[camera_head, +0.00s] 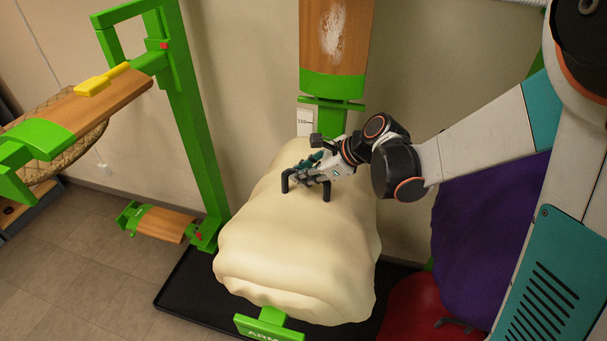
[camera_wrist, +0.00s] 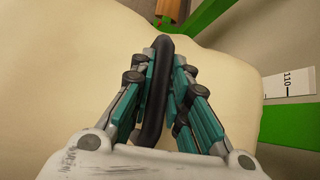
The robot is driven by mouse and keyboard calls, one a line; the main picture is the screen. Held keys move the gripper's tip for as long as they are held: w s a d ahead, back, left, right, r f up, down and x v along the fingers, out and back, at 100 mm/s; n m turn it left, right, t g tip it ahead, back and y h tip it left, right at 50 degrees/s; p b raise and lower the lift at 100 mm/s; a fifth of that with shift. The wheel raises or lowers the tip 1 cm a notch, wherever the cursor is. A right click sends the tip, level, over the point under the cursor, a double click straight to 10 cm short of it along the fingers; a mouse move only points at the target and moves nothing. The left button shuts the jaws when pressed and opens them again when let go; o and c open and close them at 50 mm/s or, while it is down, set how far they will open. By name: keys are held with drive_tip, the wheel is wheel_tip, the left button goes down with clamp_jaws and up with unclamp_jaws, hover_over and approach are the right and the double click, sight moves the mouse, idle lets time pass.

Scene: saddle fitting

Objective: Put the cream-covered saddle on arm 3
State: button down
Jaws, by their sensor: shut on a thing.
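The cream-covered saddle (camera_head: 300,245) is in the middle of the head view, above the black tray, and its cover fills much of the wrist view (camera_wrist: 60,90). My gripper (camera_head: 302,175) is shut on the black handle (camera_wrist: 158,90) on top of it, with a finger on each side. A green arm end (camera_head: 265,326) marked "ARM" shows at the saddle's front; its number is cut off by the frame. The cover hides the arm beneath, so I cannot tell whether the saddle rests on it or hangs above it.
A green post (camera_head: 190,120) with wooden arms stands left; a yellow brush (camera_head: 100,80) lies on the upper one. A dusty wooden arm (camera_head: 333,35) is behind. A purple-covered thing (camera_head: 480,235) and a red one (camera_head: 418,305) are right. The black tray (camera_head: 185,290) lies below.

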idle(0.3)
drive_tip(key=c, duration=1.5)
unclamp_jaws()
drive_tip(key=shift+o, duration=0.2)
drive_tip(key=shift+f, duration=0.1)
drive_tip(key=shift+d, duration=0.15)
drive_tip(key=v, duration=1.2)
drive_tip(key=s+d+f+n+t+h+b, duration=0.1)
drive_tip(key=s+d+f+n+h+b, duration=0.3)
drive_tip(key=s+n, duration=0.5)
drive_tip(key=s+d+f+n+t+h+b, duration=0.1)
drive_tip(key=s+d+f+n+h+b, duration=0.2)
drive_tip(key=s+f+n+b, duration=0.5)
drive_tip(key=shift+s+d+n+t+h+b, duration=0.3)
drive_tip(key=shift+s+d+n+h+b, duration=0.25)
drive_tip(key=shift+n, duration=1.45)
drive_tip(key=shift+a+f, duration=0.1)
